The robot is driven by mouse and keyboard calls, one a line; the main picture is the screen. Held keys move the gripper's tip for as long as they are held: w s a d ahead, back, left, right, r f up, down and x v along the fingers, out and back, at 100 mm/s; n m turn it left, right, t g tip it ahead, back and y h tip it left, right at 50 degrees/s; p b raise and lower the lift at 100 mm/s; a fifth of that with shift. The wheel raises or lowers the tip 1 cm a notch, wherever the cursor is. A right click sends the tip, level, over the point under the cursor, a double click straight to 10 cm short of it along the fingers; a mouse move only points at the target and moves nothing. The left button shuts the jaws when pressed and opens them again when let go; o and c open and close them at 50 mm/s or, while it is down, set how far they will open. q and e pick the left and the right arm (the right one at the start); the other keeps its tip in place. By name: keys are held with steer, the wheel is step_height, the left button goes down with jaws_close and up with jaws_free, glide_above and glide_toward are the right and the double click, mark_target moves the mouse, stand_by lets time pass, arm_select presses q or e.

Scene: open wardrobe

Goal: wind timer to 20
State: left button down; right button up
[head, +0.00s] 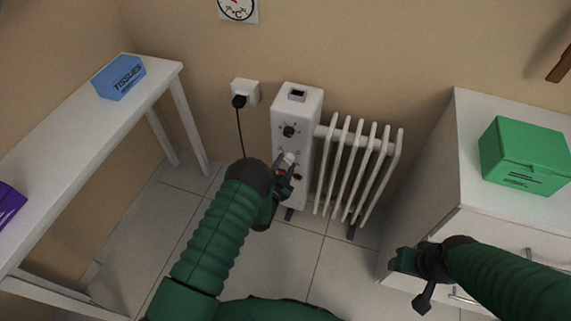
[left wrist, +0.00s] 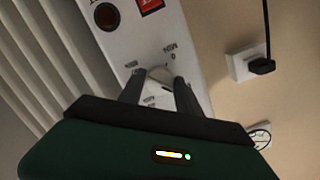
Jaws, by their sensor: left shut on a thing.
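A white radiator heater has a control column (head: 298,100) with a dark round knob (head: 289,131) on its upper front. In the left wrist view, a small white dial (left wrist: 158,80) with printed marks around it sits on the panel (left wrist: 130,50). My left gripper (head: 286,163) is at the front of the column, below the dark knob. In the left wrist view, its two fingers (left wrist: 157,88) are shut on the white dial. The dial's setting is too small to read. My right gripper (head: 412,280) is at the lower right, away from the heater; its jaw opening is unclear.
White fins (head: 362,165) stand right of the column. A plugged-in socket (head: 245,92) with a black cord is on the wall. A white table (head: 75,135) with a tissue box (head: 119,77) is at left. A white cabinet (head: 480,110) carries a green box (head: 525,155) at right.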

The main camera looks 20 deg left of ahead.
arm_select(q)
steer(key=shift+a+f+m, duration=0.1)
steer(key=shift+m, duration=0.2)
stand_by(0.4)
steer(key=c, duration=0.9)
jaws_free()
steer(key=s+p, duration=0.1)
steer(key=s, duration=0.4)
steer(key=s+r+p, duration=0.1)
steer(key=s+p, duration=0.1)
steer(key=s, duration=0.4)
steer(key=s+r+p, duration=0.1)
steer(key=s, duration=0.4)
steer(key=shift+s+a+r+p, duration=0.1)
steer(key=shift+s+a+p, duration=0.05)
steer(key=shift+s+p, duration=0.25)
